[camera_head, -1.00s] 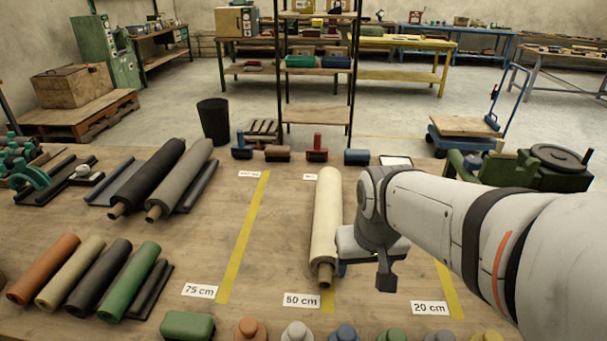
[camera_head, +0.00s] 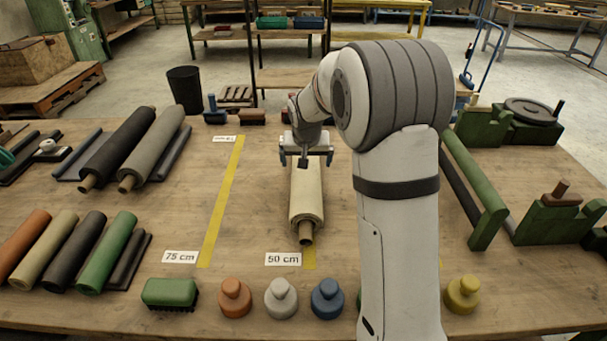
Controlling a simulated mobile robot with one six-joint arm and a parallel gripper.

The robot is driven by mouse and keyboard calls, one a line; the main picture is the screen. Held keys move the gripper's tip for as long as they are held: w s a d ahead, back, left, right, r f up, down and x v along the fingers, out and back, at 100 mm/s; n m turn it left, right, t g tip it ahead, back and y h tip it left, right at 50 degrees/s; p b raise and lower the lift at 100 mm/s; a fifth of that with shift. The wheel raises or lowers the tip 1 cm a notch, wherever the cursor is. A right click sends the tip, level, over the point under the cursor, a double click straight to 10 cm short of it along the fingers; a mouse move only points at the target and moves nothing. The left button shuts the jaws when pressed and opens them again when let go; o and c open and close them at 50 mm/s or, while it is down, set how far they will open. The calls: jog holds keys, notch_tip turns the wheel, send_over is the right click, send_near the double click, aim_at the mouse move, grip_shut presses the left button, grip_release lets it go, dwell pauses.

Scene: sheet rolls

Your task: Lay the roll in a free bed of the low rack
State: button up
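A cream roll (camera_head: 307,195) with a brown core end lies lengthwise on the workbench, beside the yellow line at the 50 cm label. My gripper (camera_head: 306,161) is over the far part of the roll, fingers pointing down, one on each side and spread wider than the roll. I cannot tell whether they reach down beside it; the roll's far end is hidden behind the gripper. At the back left, a black roll (camera_head: 118,147) and a grey roll (camera_head: 153,148) lie on dark low rails (camera_head: 173,154), perhaps the low rack. More dark rails (camera_head: 131,261) lie beside several rolls at front left.
A green roll (camera_head: 108,252) is the rightmost at front left. A green brush (camera_head: 170,292) and several knobbed pieces (camera_head: 281,297) line the front edge. Green stands (camera_head: 484,220) are at right. Bench between the 75 cm line and cream roll is clear.

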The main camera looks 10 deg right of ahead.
jog(key=x, duration=0.6)
jog(key=shift+s+a+f, duration=0.15)
jog(key=shift+f, duration=0.15)
jog(key=shift+r, duration=0.1)
jog(key=shift+c, duration=0.2)
jog(key=c, duration=1.9)
jog(key=shift+r, duration=0.25)
jog(key=shift+c, duration=0.2)
